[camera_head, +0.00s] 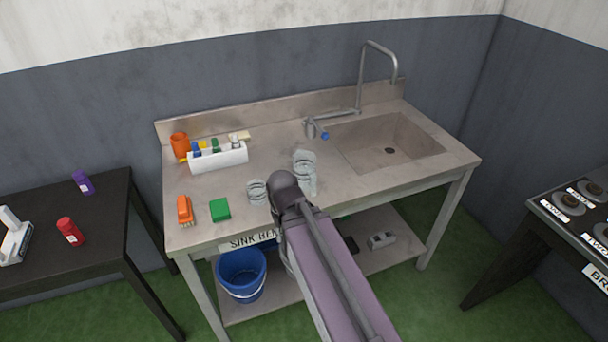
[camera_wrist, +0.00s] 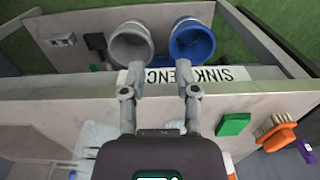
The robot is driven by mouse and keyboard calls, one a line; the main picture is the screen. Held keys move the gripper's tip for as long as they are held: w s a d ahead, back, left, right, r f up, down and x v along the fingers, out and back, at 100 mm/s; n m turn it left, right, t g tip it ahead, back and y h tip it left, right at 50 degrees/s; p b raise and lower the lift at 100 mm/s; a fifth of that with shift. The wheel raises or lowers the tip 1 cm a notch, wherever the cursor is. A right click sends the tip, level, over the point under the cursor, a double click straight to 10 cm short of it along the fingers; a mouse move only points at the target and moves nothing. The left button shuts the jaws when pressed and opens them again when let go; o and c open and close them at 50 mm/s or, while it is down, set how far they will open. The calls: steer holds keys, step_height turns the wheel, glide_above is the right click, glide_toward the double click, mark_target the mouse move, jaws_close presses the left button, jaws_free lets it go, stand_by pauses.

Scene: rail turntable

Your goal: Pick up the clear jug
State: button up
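Two clear vessels stand on the sink bench (camera_head: 240,220) in the head view. The taller one, which looks like the clear jug (camera_head: 304,163), is right of centre and partly covered by my arm's end. A smaller clear vessel (camera_head: 257,190) stands to its left. In the wrist view my gripper (camera_wrist: 160,92) has its two fingers spread with nothing between them, over the bench's front edge. A clear shape (camera_wrist: 95,135), probably the jug, shows at lower left, beside the gripper and partly hidden by its body. The gripper's fingers are hidden in the head view.
A green sponge (camera_head: 220,209), orange brush (camera_head: 185,210), white caddy (camera_head: 218,157) and orange cup (camera_head: 180,145) occupy the bench's left. The sink (camera_head: 388,150) and tap (camera_head: 362,75) are at right. Blue (camera_head: 241,272) and grey (camera_wrist: 132,45) buckets stand below.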

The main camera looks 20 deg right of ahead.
steer(key=shift+o, duration=0.6)
steer(key=w+d+r+p, duration=0.3)
steer(key=w+r+p, duration=0.2)
steer(key=w, duration=0.3)
steer(key=w+d+r+p, duration=0.4)
steer(key=w+r+p, duration=0.1)
steer(key=w, duration=0.3)
steer(key=w+d+r+p, duration=0.4)
steer(key=w+r+p, duration=0.1)
steer(key=w, duration=0.4)
steer(key=shift+d+r, duration=0.2)
steer(key=shift+d, duration=0.05)
steer(key=shift+f, duration=0.15)
step_height(320, 180, down, 8)
steer(key=b, duration=0.8)
steer(key=shift+f, duration=0.15)
